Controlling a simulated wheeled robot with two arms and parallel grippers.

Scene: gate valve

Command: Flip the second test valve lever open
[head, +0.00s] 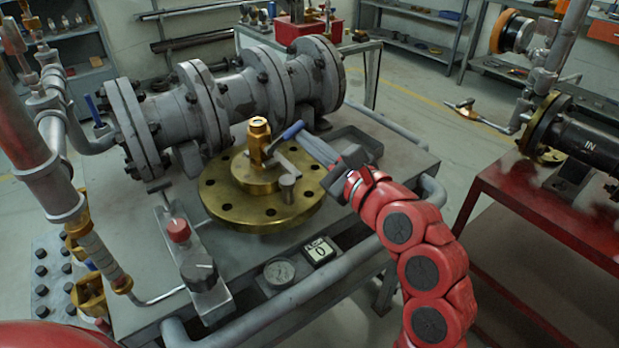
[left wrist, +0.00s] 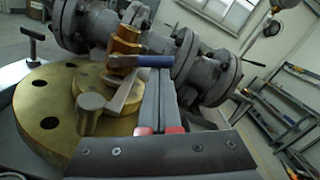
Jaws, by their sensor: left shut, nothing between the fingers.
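A brass test valve (head: 258,140) stands upright on the round brass flange (head: 215,192) on the bench. Its blue lever (head: 287,134) points right, roughly level. The left wrist view also shows the brass valve (left wrist: 124,42) and the blue lever (left wrist: 152,61). My left gripper (head: 306,138) is shut and empty, with its fingertips right at the lever. In the left wrist view the fingers (left wrist: 158,80) lie just below the blue handle; I cannot tell whether they touch it. Another blue lever (head: 91,108) stands near the pipework at left. My right gripper is not in view.
A grey flanged gate valve body (head: 205,105) lies behind the brass flange. A short post (head: 288,188) stands on the flange. A gauge (head: 279,271) and a digital display (head: 319,250) sit at the bench front. A red bench (head: 530,200) stands at right.

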